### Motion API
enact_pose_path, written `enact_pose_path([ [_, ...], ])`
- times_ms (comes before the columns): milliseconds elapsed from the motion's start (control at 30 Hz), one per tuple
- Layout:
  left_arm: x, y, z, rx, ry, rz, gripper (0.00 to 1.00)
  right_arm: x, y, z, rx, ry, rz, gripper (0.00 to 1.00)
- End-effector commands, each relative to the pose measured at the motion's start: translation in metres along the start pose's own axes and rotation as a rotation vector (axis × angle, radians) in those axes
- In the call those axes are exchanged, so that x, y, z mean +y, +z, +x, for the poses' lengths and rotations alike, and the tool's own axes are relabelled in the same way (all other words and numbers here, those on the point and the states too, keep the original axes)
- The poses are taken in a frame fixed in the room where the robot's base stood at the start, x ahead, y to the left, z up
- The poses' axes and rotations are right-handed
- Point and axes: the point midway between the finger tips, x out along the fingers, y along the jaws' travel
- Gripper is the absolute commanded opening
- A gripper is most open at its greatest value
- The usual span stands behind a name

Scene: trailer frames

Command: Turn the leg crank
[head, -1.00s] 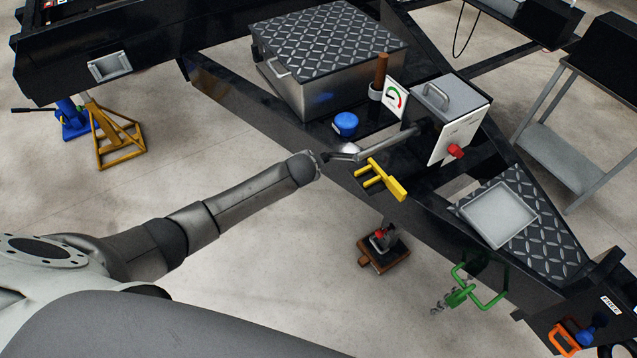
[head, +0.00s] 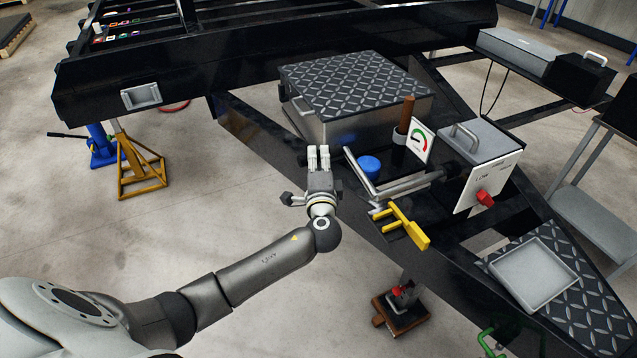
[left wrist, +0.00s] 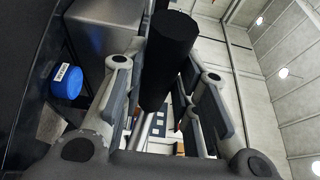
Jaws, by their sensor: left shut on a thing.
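The grey metal leg crank (head: 410,186) runs left from the grey-topped box (head: 480,150) on the black trailer frame, then bends up and back. Its black cylindrical grip (left wrist: 170,58) stands between the fingers of my left gripper (left wrist: 172,95) in the left wrist view. In the head view, my left gripper (head: 319,160) is at the crank's left end, fingers pointing away from me, and is shut on the grip. The grip is not clear in the head view. My right gripper is not in view.
A blue cap (head: 370,167) and the diamond-plate toolbox (head: 355,85) are close behind the crank. A yellow forked piece (head: 408,228) lies in front of it. A red knob (head: 486,197) is on the box's face. Bare floor (head: 210,210) is to the left.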

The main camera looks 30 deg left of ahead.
Motion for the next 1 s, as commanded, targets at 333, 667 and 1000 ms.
enact_pose_path([
  [333,-0.029,-0.005,-0.01,0.001,-0.223,0.088,0.0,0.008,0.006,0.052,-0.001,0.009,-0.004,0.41],
  [667,-0.045,-0.007,-0.017,0.002,-0.31,0.126,0.0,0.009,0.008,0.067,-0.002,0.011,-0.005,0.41],
  [1000,-0.048,-0.008,-0.017,0.002,-0.319,0.131,0.0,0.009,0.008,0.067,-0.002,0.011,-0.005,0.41],
])
